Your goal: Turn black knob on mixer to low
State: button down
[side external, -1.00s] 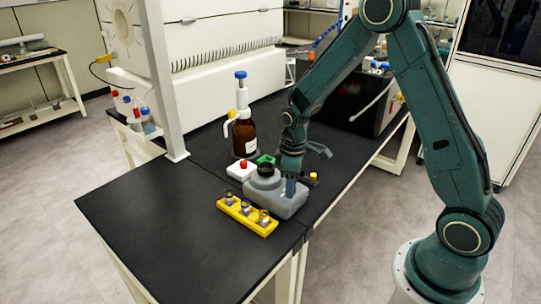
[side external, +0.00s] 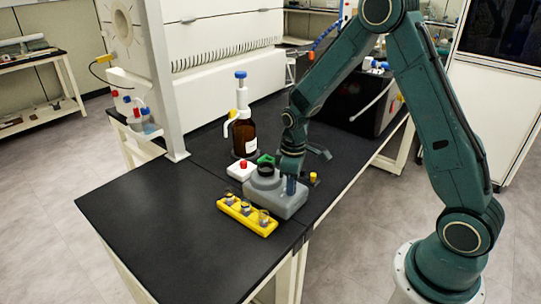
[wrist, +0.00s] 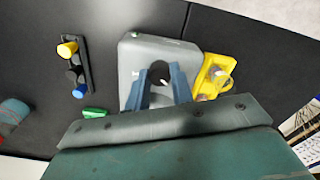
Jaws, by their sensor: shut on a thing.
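The grey mixer (side external: 284,202) stands on the black bench, with a round dark-topped cup holder (side external: 265,169) on its far part. In the wrist view the mixer's grey body (wrist: 147,54) fills the middle. Its black knob (wrist: 159,72) sits between the two blue fingers of my gripper (wrist: 161,78), with a small white mark on it. My gripper (side external: 290,186) points down at the near right end of the mixer in the side view and is shut on the knob. There the fingers hide the knob. The wrist housing hides the mixer's other end in the wrist view.
A yellow rack (side external: 247,216) with several small vials stands close beside the mixer. A white box with a red button (side external: 241,169), a brown dispenser bottle (side external: 244,136) and a dark rack with coloured caps (wrist: 75,66) are near. The bench's near left is clear.

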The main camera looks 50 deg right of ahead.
jog(key=m, duration=0.5)
jog(key=shift+m, duration=0.4)
jog(key=m, duration=0.5)
jog(key=shift+m, duration=0.3)
jog(key=c, duration=1.2)
grip_release()
notch_tip(320, 180, up, 14)
jog(key=shift+f, duration=0.1)
